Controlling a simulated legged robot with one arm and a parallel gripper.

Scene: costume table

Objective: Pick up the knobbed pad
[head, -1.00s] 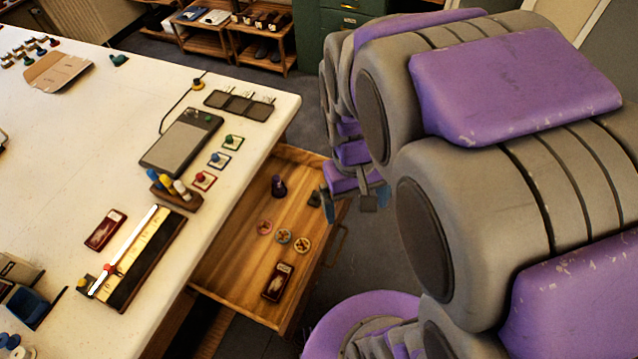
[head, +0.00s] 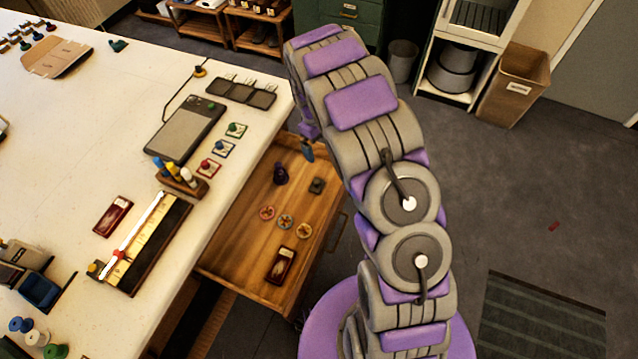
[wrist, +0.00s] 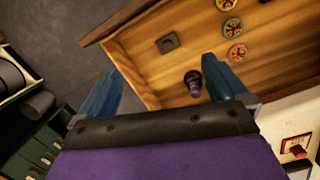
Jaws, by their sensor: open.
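A small dark square pad with a raised round middle (head: 316,185) lies in the open wooden drawer, near its right side. It also shows in the wrist view (wrist: 167,43), beyond the fingertips and roughly between them. My gripper (wrist: 160,66) is open and empty, with its blue fingers wide apart. In the head view my gripper (head: 307,150) hangs over the drawer's far end, apart from the pad; my arm hides part of it. A purple knobbed piece (head: 280,173) stands left of the pad; in the wrist view (wrist: 193,84) it is close to the right finger.
The drawer (head: 235,258) also holds several round patterned discs (head: 285,222) and a dark red case (head: 281,266). The white table (head: 60,150) stands left, with small square cards bearing coloured knobs (head: 222,149). Open floor (head: 500,200) lies right.

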